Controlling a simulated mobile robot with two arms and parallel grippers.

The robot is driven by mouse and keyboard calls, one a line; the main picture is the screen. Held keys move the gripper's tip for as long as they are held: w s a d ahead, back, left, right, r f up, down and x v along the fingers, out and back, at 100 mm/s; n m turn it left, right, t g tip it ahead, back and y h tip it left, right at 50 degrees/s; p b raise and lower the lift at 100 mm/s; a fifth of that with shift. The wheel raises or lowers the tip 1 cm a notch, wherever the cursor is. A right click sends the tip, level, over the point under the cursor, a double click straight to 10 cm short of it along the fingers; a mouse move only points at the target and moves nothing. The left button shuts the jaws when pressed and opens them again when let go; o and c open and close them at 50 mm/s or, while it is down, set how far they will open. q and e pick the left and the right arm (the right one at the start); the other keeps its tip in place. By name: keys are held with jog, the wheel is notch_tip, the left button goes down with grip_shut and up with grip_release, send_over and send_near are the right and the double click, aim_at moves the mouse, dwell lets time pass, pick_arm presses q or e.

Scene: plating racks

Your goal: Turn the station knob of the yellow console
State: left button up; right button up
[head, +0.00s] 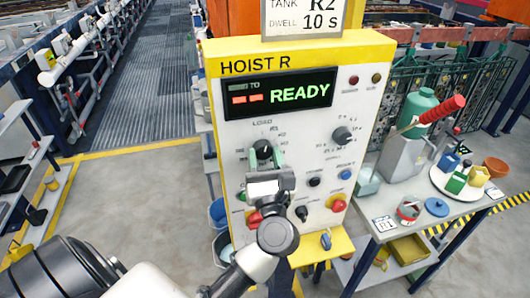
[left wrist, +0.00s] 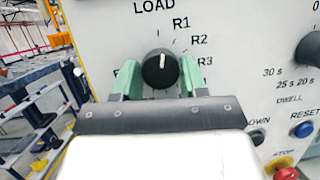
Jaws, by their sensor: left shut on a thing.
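The yellow console (head: 345,50) has a white front panel, the label HOIST R and a display reading READY. Its station knob (head: 263,147) is black, at the left of the panel under the word LOAD. In the left wrist view the knob (left wrist: 160,69) has a white pointer line aimed nearly straight up, with R1, R2 and R3 marked to its right. My left gripper (head: 264,159) has its green fingers on either side of the knob, shut on it; they also show in the left wrist view (left wrist: 159,80). The gripper hides the panel's lower left. My right gripper is not in view.
Another black knob (head: 342,135) sits at the panel's right, above a blue button and a red stop button (head: 336,203). A bench (head: 380,222) with a green bottle (head: 417,112) and small containers stands close at right. The floor at left is clear.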

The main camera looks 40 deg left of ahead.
pick_arm(q)
jog(key=m+h+p, duration=0.1)
jog(key=m+p, duration=0.1)
jog(key=m, duration=0.1)
jog(key=m+t+h+p, duration=0.1)
jog(key=m+p, duration=0.1)
jog(key=p, duration=0.1)
jog(key=m+h+p, duration=0.2)
jog(key=m, duration=0.1)
jog(key=shift+s+r+m+t+p, duration=0.1)
jog(key=shift+r+m+t+p, duration=0.2)
jog(key=shift+r+t+p, duration=0.1)
jog(key=shift+f+m+h+p, duration=0.1)
jog(key=shift+m+h+p, duration=0.3)
jog(key=shift+m+p, duration=0.3)
jog(key=shift+f+m+p, duration=0.15)
jog(key=shift+m+p, duration=0.25)
jog(key=shift+m, duration=0.6)
jog(key=shift+h, duration=0.4)
jog(key=o, duration=0.9)
